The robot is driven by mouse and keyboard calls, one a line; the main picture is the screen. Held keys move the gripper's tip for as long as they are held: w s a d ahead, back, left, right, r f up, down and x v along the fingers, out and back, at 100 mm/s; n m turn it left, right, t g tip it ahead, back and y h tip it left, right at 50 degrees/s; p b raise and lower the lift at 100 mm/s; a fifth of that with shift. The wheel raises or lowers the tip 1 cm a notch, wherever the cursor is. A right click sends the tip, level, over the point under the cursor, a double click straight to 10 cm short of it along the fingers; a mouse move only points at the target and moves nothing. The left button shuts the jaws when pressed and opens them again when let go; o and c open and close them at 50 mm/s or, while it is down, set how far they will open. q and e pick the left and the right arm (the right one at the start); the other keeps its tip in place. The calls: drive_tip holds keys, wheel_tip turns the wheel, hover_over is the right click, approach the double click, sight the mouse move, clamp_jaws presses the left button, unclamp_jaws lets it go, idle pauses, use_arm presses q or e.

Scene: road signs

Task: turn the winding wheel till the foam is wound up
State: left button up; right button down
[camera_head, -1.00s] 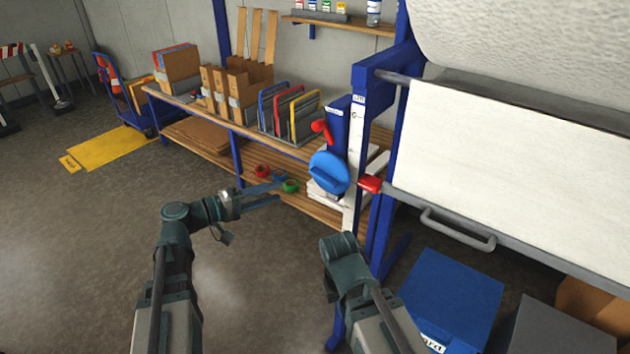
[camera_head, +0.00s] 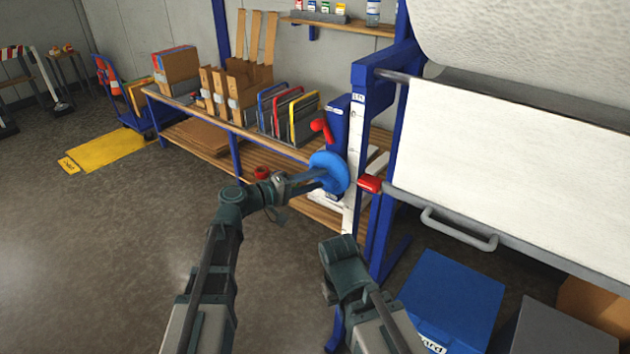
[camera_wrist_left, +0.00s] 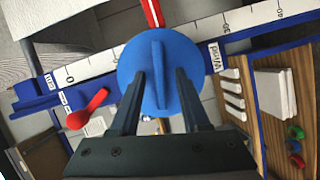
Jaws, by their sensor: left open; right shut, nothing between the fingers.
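The blue winding wheel (camera_head: 329,171) is on the side of the blue frame, and its raised bar shows in the left wrist view (camera_wrist_left: 158,65). My left gripper (camera_head: 318,178) is open at the wheel, with one finger on each side of the bar; I cannot tell whether they touch it. The white foam (camera_head: 510,170) hangs as a broad sheet from the large roll (camera_head: 530,45) at the top right. My right gripper (camera_head: 330,290) is low in front of the frame, shut and empty, its fingertips largely hidden by its own arm.
A red lever (camera_head: 321,128) sits just above the wheel and a red clamp (camera_head: 369,183) to its right. A grey handle bar (camera_head: 458,228) crosses below the foam. A blue box (camera_head: 450,300) stands under it. A shelf bench (camera_head: 225,125) lies behind.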

use_arm(q)
clamp_jaws()
idle(0.4)
